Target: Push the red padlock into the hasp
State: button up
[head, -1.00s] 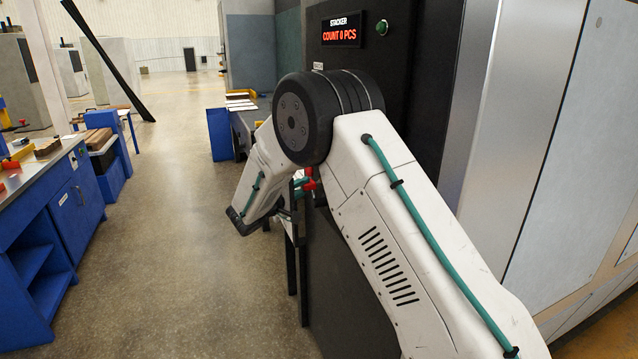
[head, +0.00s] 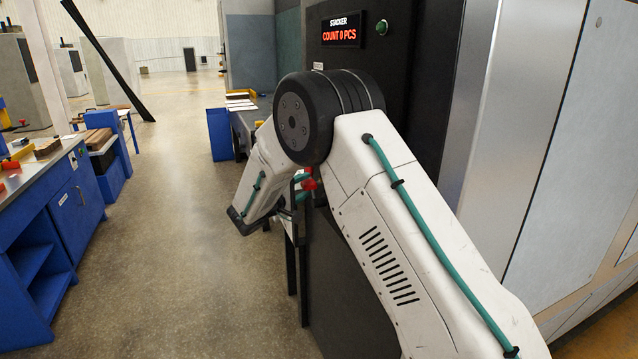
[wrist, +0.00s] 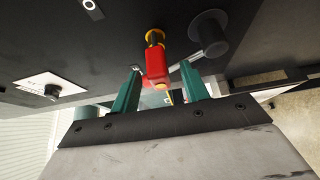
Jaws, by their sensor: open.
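The red padlock (wrist: 156,66) hangs in the upper middle of the wrist view, below a yellow ring-like part (wrist: 154,37) on the dark machine face. My gripper (wrist: 162,76) is open, its two teal fingers apart. The padlock shows between and just beyond the fingertips; whether either finger touches it I cannot tell. In the head view the padlock (head: 309,184) is a small red patch beside my arm, with most of the gripper hidden behind the arm. The hasp cannot be made out clearly, nor how far the padlock sits in it.
A dark round knob (wrist: 209,30) stands out from the machine close to the right of the padlock. A white label with a black knob (wrist: 52,91) is at the left. The black stacker panel (head: 345,300) stands beside my arm. The floor aisle (head: 185,240) is clear.

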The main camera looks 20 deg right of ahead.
jog(key=v, duration=0.8)
jog(key=s+d+f+n+g, duration=0.1)
jog(key=s+d+f+g, duration=0.25)
jog(key=s, duration=0.25)
jog(key=s+r+m+g+y, duration=0.1)
jog(key=s+r+y, duration=0.3)
jog(key=s, duration=1)
jog(key=s+d+r+m+g+y, duration=0.1)
jog(key=s+r+m+y, duration=0.2)
jog(key=s, duration=1.1)
jog(key=s+d+r+m+g+y, duration=0.1)
jog(key=s+r+y, duration=0.5)
jog(key=s, duration=0.9)
jog(key=m+g+y, duration=0.1)
jog(key=m+y, duration=0.1)
jog(key=shift+d+y, duration=0.15)
jog(key=shift+y, duration=0.15)
jog(key=shift+s, duration=0.1)
